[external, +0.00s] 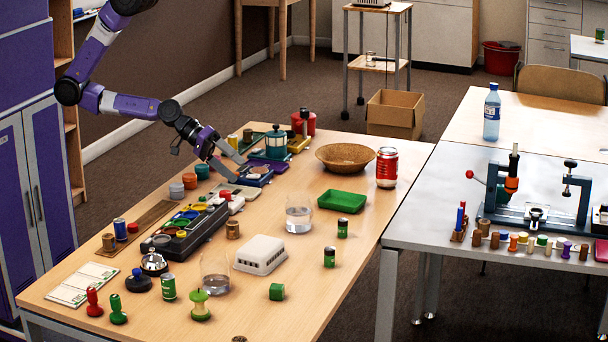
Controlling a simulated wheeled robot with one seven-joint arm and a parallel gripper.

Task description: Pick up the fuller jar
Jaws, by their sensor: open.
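Two clear glass jars stand upright on the wooden table. The farther jar (299,216) is near the table's middle, and its clear contents seem to reach above half its height. The nearer jar (215,282) stands to its lower left, and its contents look lower, covering about the bottom half or less. The clear glass makes both levels hard to read exactly. My gripper (240,169) is open and empty, with its fingers pointing down and right over the far left part of the table, apart from both jars.
A white box (260,255) sits between the jars. A green tray (341,202), woven bowl (345,158) and red can (387,168) stand farther right. A black rack (184,232) and several small items crowd the left. The front right of the table is mostly clear.

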